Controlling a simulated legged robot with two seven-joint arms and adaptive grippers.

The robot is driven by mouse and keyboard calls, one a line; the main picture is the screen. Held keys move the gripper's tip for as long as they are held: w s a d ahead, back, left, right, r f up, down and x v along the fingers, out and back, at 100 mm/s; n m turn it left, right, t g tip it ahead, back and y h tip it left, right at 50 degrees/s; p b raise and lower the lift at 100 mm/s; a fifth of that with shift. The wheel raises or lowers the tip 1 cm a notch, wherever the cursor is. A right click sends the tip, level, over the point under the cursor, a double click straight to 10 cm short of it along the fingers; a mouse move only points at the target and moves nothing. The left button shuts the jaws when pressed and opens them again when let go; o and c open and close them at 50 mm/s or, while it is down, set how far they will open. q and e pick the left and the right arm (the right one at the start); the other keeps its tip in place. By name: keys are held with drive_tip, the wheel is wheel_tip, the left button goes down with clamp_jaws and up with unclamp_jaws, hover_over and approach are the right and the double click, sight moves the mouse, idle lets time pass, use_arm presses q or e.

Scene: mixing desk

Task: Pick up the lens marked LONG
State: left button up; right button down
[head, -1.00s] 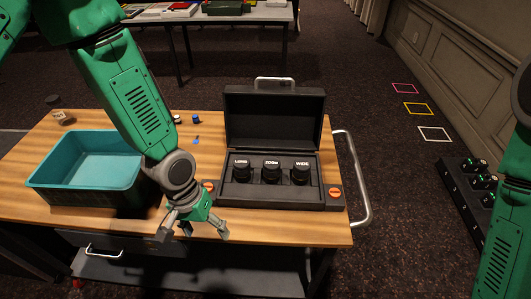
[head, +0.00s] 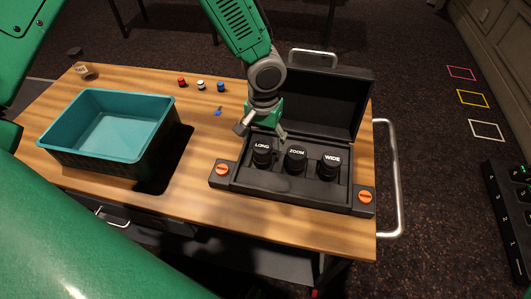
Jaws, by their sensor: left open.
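The lens marked LONG (head: 262,156) is a black cylinder standing upright in the left slot of the open black case (head: 228,178). The lens marked ZOOM (head: 296,161) stands in the middle and the lens marked WIDE (head: 330,165) at the right. My left gripper (head: 262,131) is open, with its fingers spread at the back edge of the case, just behind and above the LONG lens in the picture. I cannot tell whether a finger touches it. My right gripper is out of view.
The case lid (head: 340,100) stands up behind the lenses, close to my left gripper. A teal bin (head: 62,150) is at the left of the wooden cart (head: 195,205). Red, white and blue caps (head: 201,85) stand at the back. A metal handle (head: 392,180) is at the right.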

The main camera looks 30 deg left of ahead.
sight(263, 146)
use_arm(q)
drive_tip(key=f, duration=0.5)
drive_tip(key=shift+a+p, duration=0.35)
drive_tip(key=shift+a, duration=0.05)
drive_tip(key=shift+d+f, duration=0.15)
drive_tip(key=shift+f, duration=0.1)
drive_tip(key=shift+d, duration=0.1)
drive_tip(key=shift+c, duration=1.2)
drive_tip(key=c, duration=1.3)
